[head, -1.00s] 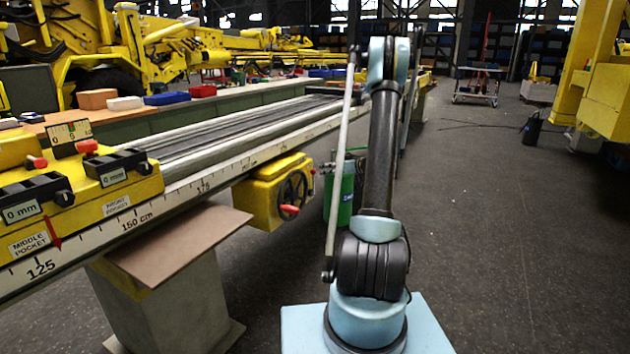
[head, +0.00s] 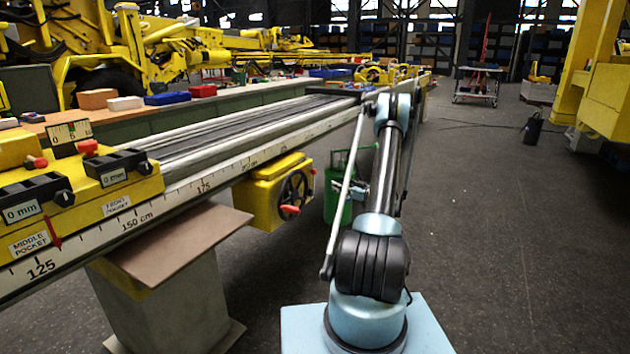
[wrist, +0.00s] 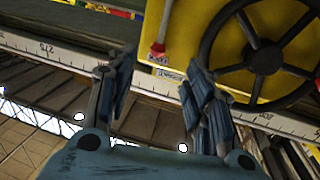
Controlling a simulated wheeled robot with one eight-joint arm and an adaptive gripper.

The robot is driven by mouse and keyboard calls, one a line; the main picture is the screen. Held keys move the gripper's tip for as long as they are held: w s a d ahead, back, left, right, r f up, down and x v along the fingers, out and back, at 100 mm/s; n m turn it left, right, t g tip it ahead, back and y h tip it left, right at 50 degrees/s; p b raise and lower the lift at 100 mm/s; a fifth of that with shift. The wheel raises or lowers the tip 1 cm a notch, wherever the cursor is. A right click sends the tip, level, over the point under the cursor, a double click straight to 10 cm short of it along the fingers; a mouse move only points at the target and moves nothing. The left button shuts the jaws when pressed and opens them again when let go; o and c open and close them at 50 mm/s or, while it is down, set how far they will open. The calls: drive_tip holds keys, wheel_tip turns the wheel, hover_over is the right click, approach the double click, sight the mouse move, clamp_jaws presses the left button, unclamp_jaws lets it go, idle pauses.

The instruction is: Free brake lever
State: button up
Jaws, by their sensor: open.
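In the wrist view, a lever with a red tip (wrist: 158,50) sits on the yellow housing (wrist: 192,22), beside a black spoked handwheel (wrist: 262,58). My gripper (wrist: 160,68) is open and empty. Its two fingers are spread, and the red tip appears beyond the gap between them, apart from both. In the head view, the yellow housing (head: 258,207) hangs under the rail with its handwheel (head: 293,190). A red grip (head: 290,210) shows low at the wheel; I cannot tell whether it is the lever. My gripper (head: 352,189) is partly hidden by my arm, right of the housing.
The long scaled rail (head: 190,188) runs across the left on a grey pedestal (head: 170,310). A green cylinder (head: 338,205) stands behind my gripper. Yellow pocket blocks with dials (head: 120,182) sit on the rail.

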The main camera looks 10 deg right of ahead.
drive_tip(key=x, duration=1.5)
drive_tip(key=shift+w+a, duration=0.2)
drive_tip(key=shift+w, duration=0.05)
